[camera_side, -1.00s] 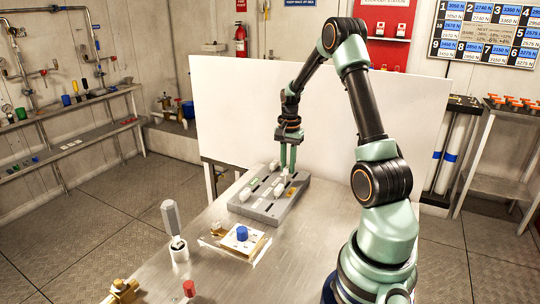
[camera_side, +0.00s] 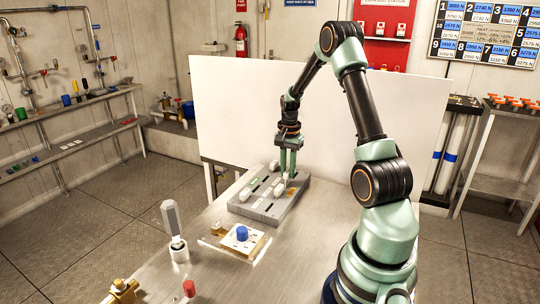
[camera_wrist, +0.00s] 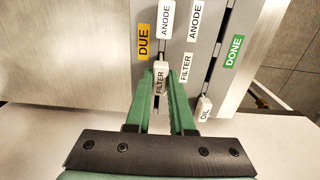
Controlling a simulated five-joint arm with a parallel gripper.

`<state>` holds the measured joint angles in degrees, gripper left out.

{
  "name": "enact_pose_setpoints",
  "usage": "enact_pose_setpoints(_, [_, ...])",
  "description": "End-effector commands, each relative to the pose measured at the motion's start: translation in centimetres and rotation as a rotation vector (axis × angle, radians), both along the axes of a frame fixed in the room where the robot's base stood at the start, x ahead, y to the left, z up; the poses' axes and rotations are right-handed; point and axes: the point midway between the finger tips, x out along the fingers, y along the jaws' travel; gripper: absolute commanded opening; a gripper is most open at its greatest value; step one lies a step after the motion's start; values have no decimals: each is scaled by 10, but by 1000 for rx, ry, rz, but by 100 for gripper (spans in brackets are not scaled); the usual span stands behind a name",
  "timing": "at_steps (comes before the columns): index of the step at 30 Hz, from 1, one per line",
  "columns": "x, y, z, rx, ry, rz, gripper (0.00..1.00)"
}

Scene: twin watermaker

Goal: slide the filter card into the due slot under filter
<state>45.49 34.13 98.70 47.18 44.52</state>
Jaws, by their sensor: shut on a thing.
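The filter card (camera_wrist: 160,80) is white and marked FILTER. My gripper (camera_wrist: 160,74) is shut on it, with one green finger on each side. The card is at the DUE column of the grey rack (camera_wrist: 178,50), in line with the printed FILTER label (camera_wrist: 186,67). Its lower edge is hidden, so I cannot tell how deep it sits in the slot. The orange DUE label (camera_wrist: 144,42) lies beside this column. In the side view my gripper (camera_side: 288,172) points down over the right side of the rack (camera_side: 262,212).
In the wrist view a white ANODE card (camera_wrist: 166,20) stands in the same column, and an OIL card (camera_wrist: 204,108) is near the DONE label (camera_wrist: 234,52). A blue-knobbed block (camera_side: 242,234) and grey-handled tool (camera_side: 172,220) stand in front of the rack.

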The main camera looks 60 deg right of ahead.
Motion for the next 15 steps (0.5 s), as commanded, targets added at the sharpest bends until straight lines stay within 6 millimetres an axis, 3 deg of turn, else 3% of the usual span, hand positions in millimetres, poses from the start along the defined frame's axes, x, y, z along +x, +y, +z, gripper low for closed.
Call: enact_pose_setpoints(15, [0,0,-12,1,1,0,0])
